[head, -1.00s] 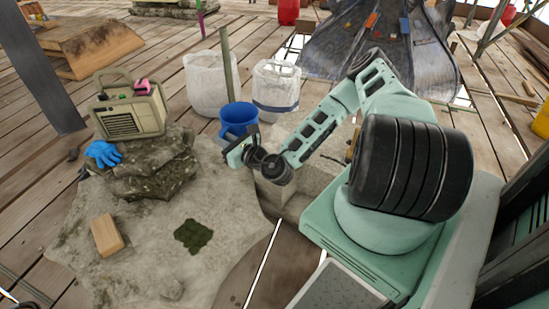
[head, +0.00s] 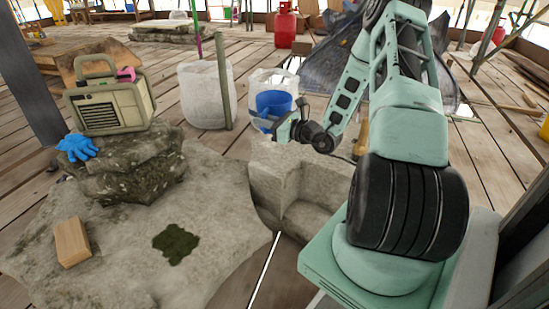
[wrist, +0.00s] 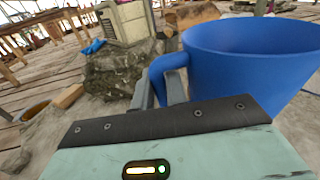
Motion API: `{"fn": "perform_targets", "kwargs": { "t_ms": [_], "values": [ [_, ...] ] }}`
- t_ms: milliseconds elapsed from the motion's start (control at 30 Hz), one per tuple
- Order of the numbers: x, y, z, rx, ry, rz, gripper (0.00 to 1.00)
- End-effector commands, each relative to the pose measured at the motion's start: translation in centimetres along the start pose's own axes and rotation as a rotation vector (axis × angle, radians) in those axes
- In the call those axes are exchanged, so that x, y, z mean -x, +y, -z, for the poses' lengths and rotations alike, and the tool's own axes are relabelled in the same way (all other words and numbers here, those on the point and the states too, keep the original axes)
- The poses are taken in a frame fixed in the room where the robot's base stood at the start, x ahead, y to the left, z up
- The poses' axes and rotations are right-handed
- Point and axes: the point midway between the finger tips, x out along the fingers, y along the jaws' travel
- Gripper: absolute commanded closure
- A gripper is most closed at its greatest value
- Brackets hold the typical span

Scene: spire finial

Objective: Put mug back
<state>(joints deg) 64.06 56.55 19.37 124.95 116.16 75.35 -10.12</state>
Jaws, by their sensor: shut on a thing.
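The blue mug (head: 273,103) is held up in the air in the head view, in front of a white bucket.
A stone block with a step (head: 300,185) stands below my gripper. A rock slab (head: 120,240) carries a wooden block (head: 72,242), a moss patch (head: 176,243) and a stacked rock with a radio (head: 110,105) and blue glove (head: 77,147). A white container (head: 205,95) stands behind.

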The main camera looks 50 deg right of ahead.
Motion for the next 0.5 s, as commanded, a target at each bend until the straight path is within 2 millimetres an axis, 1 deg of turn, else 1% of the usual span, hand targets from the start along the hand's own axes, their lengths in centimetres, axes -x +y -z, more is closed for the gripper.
{"fn": "perform_targets", "kwargs": {
  "t_ms": [167, 333, 400, 500],
  "values": [
    [0.2, -0.3, 1.5, 0.0, -0.001, 0.0, 1.0],
    [0.1, -0.1, 4.2, -0.002, -0.001, 0.0, 1.0],
    [0.1, 0.0, 4.9, -0.001, -0.002, 0.0, 1.0],
    [0.1, 0.0, 5.5, 0.0, -0.002, 0.0, 1.0]
  ]
}}
